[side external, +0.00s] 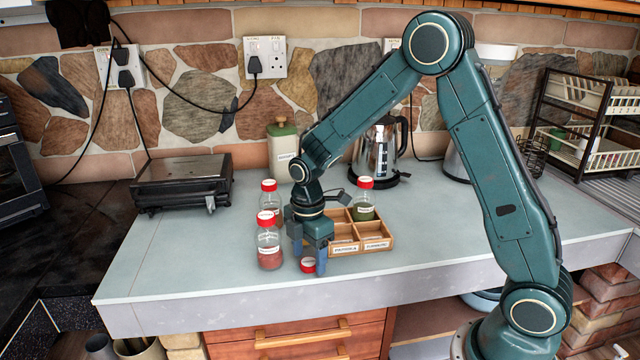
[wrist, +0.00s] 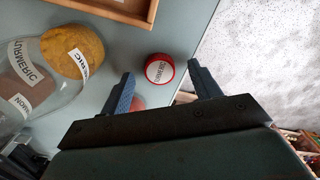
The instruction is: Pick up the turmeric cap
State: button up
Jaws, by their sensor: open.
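A small red cap with a white label lies on the worktop in the side view (side external: 308,266) and in the wrist view (wrist: 160,69). Its lettering is too small to read surely. My gripper points down over it, with its jaws open and empty, in the side view (side external: 309,262). In the wrist view the fingertips (wrist: 160,73) stand on either side of the cap, with gaps to both. A glass jar with yellow contents (wrist: 72,50) and a label ending in "URMERIC" shows at the left of the wrist view.
A red-capped jar with reddish contents (side external: 270,247) stands just left of my gripper, another (side external: 269,193) behind it. A wooden rack (side external: 363,250) is right, with a green-filled jar (side external: 364,207). The worktop's front edge (side external: 250,320) is close.

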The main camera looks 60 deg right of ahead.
jog(key=shift+f, duration=0.4)
jog(key=c, duration=1.1)
